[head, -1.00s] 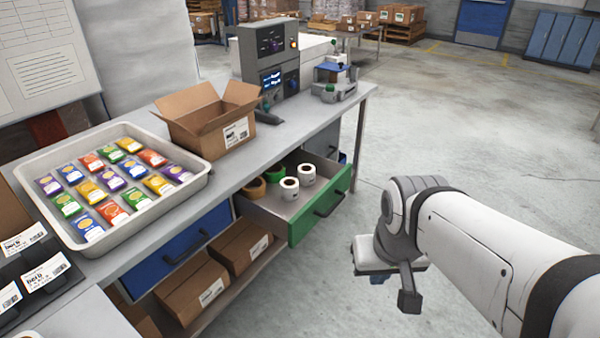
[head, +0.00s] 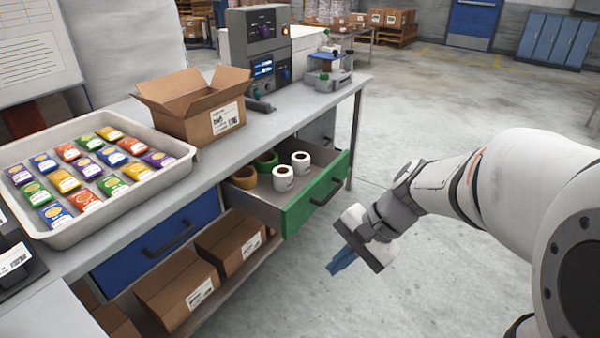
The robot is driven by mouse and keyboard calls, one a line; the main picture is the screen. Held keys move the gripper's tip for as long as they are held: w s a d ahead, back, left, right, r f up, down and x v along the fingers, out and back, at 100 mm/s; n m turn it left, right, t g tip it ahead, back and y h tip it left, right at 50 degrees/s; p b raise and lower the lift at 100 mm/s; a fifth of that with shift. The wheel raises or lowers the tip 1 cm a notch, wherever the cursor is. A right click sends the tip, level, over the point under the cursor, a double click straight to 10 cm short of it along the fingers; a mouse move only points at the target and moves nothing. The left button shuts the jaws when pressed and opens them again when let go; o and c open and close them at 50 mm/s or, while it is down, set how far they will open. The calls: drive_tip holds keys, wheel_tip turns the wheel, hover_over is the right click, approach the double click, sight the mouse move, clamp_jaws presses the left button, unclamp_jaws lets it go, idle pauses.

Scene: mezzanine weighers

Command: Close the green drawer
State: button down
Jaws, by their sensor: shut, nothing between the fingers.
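The green drawer (head: 317,194) stands pulled out from under the bench in the head view. Its green front has a dark bar handle (head: 327,194). Rolls of brown and green tape and two white label rolls (head: 292,171) sit inside it. My gripper (head: 340,264) is to the right of and in front of the drawer front, apart from it, with blue fingertips pointing down and left. It is shut and empty.
The grey bench (head: 265,128) carries a tray of colored packets (head: 168,172), an open cardboard box (head: 200,120) and a weighing machine (head: 262,50). A blue drawer (head: 150,245) is shut at the left. Boxes (head: 180,288) lie on the shelf below. The floor at the right is clear.

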drive_tip(key=w+f+m+t+y+b, duration=0.2)
drive_tip(key=w+f+m+y+b, duration=0.5)
drive_tip(key=w+f, duration=0.3)
drive_tip(key=m+t+y+b, duration=0.1)
drive_tip(key=m+t+b, duration=0.7)
drive_tip(key=m+b, duration=0.15)
approach(302, 212)
drive_tip(key=b+x, duration=0.3)
drive_tip(key=x, duration=0.2)
drive_tip(key=shift+a, duration=0.4)
drive_tip(key=shift+w+a+b, duration=0.35)
drive_tip(key=shift+w+a, duration=0.05)
drive_tip(key=shift+a, duration=0.1)
drive_tip(key=shift+r, duration=0.1)
drive_tip(key=shift+w+m+t, duration=0.1)
drive_tip(key=shift+m+t, duration=0.15)
drive_tip(key=shift+t, duration=0.05)
